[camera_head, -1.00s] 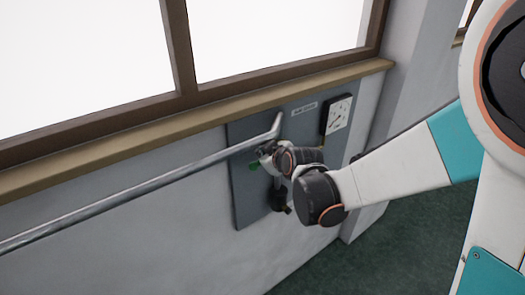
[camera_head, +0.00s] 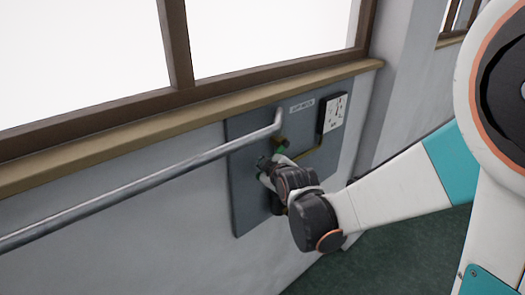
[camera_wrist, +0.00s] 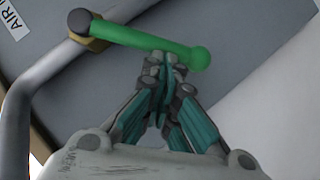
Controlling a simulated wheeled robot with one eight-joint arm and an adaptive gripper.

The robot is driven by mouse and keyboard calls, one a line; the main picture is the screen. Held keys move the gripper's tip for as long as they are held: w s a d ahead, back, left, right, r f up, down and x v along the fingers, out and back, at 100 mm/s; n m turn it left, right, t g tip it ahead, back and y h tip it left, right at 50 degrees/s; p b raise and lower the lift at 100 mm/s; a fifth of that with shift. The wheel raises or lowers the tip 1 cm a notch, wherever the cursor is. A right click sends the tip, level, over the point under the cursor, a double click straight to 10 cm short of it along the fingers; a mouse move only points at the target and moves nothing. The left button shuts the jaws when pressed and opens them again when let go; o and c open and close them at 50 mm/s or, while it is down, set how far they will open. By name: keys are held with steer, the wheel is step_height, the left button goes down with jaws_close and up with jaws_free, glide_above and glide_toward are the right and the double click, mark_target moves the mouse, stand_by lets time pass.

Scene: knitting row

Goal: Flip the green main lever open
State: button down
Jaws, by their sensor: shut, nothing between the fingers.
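The green lever (camera_wrist: 150,38) is a bright green bar with a rounded end.
A grey panel (camera_head: 246,195) is fixed to the wall under the window sill (camera_head: 140,148).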

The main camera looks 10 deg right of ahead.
steer(key=w+d+f+n+t+h+b, duration=0.1)
steer(key=w+d+f+n+t+b, duration=0.1)
steer(key=f+b, duration=0.4)
steer(key=shift+w+d+f+n+t+h+b, duration=0.35)
steer(key=shift+w+d+n+b, duration=0.35)
steer(key=shift+d+b, duration=1)
steer(key=shift+s+a+b, duration=0.1)
steer(key=shift+a+b, duration=0.25)
steer(key=shift+b, duration=0.1)
steer(key=shift+f, duration=0.1)
